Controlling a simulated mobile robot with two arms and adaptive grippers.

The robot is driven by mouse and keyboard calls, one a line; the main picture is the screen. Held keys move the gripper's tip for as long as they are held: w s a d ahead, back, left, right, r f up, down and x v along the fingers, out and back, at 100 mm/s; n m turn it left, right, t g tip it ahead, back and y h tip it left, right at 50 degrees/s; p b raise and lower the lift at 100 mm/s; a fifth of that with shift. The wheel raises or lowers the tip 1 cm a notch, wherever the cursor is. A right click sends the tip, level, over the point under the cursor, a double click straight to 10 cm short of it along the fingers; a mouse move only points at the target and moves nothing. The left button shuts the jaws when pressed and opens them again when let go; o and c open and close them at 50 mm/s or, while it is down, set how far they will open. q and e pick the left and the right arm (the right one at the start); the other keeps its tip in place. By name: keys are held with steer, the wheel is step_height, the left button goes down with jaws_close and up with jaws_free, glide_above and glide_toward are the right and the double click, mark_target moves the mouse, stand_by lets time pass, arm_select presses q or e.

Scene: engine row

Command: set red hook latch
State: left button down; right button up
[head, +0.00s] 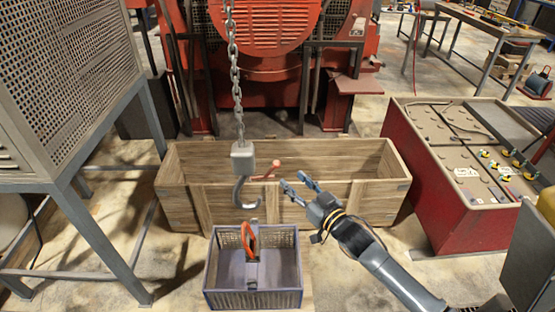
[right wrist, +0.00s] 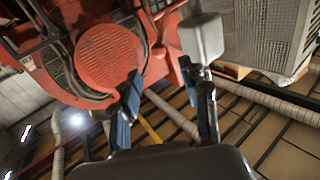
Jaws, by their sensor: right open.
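A grey hook block (head: 243,158) hangs on a chain, with a grey hook (head: 240,193) below it. The red latch (head: 266,171) sticks out from the block's lower right and slants up to a rounded end. My right gripper (head: 295,188) is open and empty, a little right of the latch and slightly lower in the picture, apart from it. In the right wrist view the open fingers (right wrist: 168,100) frame a gap, and the grey block (right wrist: 201,38) shows beyond the right finger. I cannot clearly make out the latch there. My left gripper is not in view.
A long wooden crate (head: 180,200) stands behind the hook. A blue-grey basket (head: 222,299) with an orange-red handle piece (head: 248,236) sits below it. A red cabinet (head: 425,190) stands at right, a grey mesh-panel frame (head: 80,75) at left, and a red engine (head: 262,25) behind.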

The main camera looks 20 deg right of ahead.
mark_target(276, 164)
steer(key=p+x, duration=0.1)
steer(key=x, duration=0.8)
steer(key=shift+w+f, duration=0.1)
steer(key=shift+w, duration=0.3)
jaws_close()
